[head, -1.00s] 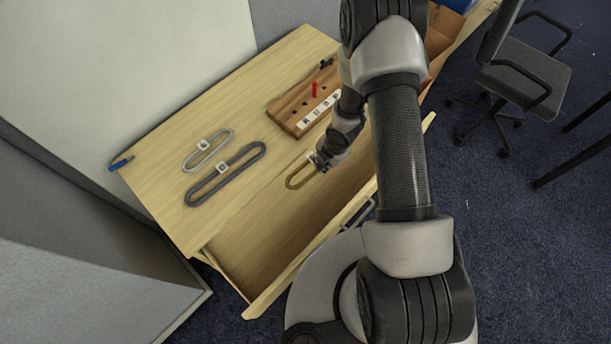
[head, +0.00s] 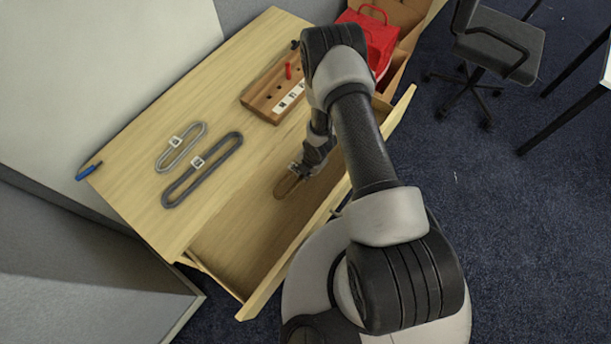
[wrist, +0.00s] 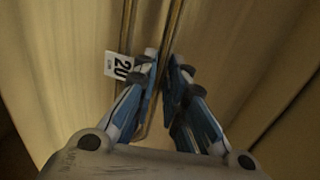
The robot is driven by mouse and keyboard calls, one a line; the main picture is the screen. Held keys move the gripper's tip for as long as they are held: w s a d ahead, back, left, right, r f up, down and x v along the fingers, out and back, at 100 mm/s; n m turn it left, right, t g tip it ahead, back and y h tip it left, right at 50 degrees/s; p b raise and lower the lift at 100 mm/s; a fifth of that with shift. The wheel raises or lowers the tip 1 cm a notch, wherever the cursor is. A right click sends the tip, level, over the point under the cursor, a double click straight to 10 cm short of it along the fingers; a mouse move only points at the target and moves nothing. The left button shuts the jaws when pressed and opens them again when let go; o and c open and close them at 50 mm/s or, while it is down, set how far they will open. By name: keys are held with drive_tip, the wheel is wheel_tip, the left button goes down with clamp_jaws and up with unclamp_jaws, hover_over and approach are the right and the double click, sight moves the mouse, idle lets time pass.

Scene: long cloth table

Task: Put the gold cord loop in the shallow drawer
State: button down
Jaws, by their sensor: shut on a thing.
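My gripper (head: 302,170) is shut on the gold cord loop (head: 286,188) and points down over the open shallow drawer (head: 238,238) in the head view. The loop hangs from the fingers; its height above the drawer floor is hard to tell. In the wrist view the gold cord loop (wrist: 174,35) runs as two strands by the blue fingertips (wrist: 165,75), and a white tag (wrist: 119,66) reading 20 sits to the left. My arm hides the right part of the drawer in the head view.
On the wooden table lie a dark grey loop (head: 225,151) and a light grey loop (head: 166,158), both tagged. A wooden peg block (head: 262,99) stands behind. A blue pen (head: 88,171) lies at the left edge.

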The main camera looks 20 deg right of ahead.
drive_tip(key=shift+f+b, duration=0.45)
drive_tip(key=shift+f, duration=1.3)
drive_tip(key=shift+f, duration=0.2)
drive_tip(key=c, duration=1.6)
unclamp_jaws()
drive_tip(key=shift+r, duration=0.1)
drive_tip(key=shift+c, duration=0.2)
